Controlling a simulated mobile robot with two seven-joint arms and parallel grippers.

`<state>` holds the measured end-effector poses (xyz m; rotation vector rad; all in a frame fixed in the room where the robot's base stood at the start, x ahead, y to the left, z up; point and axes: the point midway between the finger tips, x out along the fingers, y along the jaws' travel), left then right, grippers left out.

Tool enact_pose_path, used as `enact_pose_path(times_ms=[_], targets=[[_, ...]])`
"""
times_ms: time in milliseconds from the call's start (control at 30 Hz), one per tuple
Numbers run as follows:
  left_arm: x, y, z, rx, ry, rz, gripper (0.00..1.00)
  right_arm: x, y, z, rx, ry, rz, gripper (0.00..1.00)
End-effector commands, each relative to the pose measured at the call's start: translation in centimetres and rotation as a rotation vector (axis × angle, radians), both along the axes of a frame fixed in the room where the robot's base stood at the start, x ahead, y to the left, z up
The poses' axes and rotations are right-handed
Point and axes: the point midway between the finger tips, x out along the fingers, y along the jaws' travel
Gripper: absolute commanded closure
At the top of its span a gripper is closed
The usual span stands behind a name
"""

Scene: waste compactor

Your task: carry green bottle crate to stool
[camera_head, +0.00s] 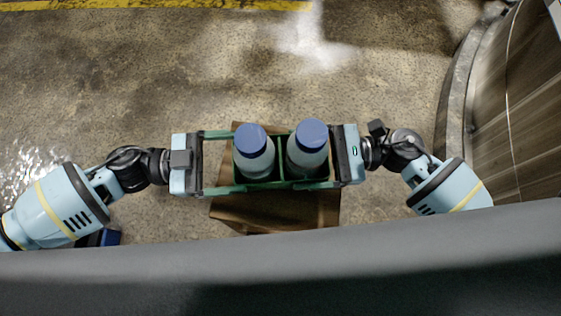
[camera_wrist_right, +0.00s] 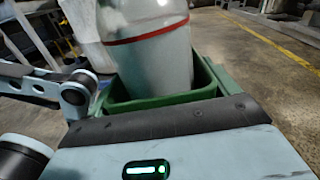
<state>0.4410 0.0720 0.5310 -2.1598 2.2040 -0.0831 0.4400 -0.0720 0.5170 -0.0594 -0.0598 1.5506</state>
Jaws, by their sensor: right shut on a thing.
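The green bottle crate (camera_head: 283,184) is between my two grippers in the head view and holds two pale bottles with blue caps, a left one (camera_head: 252,150) and a right one (camera_head: 308,145). My right gripper (camera_head: 340,155) is shut on the crate's right end. In the right wrist view, the crate's green wall (camera_wrist_right: 210,90) rises behind the gripper, around a bottle (camera_wrist_right: 150,55) with a red band. My left gripper (camera_head: 197,162) is at the crate's left end; its grip is unclear. A brown, stool-like wooden piece (camera_head: 270,212) shows below the crate, partly hidden.
A large curved metal drum (camera_head: 515,110) stands at the right. A yellow floor line (camera_head: 150,4) runs along the top. The concrete floor (camera_head: 150,70) beyond the crate is clear. A dark grey edge covers the bottom of the head view.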

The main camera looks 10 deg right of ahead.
Motion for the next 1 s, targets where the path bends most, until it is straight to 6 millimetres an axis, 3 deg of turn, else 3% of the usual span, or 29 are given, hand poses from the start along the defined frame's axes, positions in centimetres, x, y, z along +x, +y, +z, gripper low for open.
enact_pose_path(times_ms=[933,967,1000], targets=[[-0.4,-0.2,-4.0,-0.006,0.003,-0.011,0.42,0.5,-0.1,-3.7,0.004,-0.005,-0.014,0.42],[-0.5,-0.1,-4.1,-0.002,0.004,-0.011,0.11,0.5,-0.1,-3.8,0.000,-0.004,-0.014,0.11],[-0.5,-0.1,-4.1,-0.002,0.004,-0.011,0.06,0.5,-0.1,-3.8,0.000,-0.004,-0.014,0.06]])
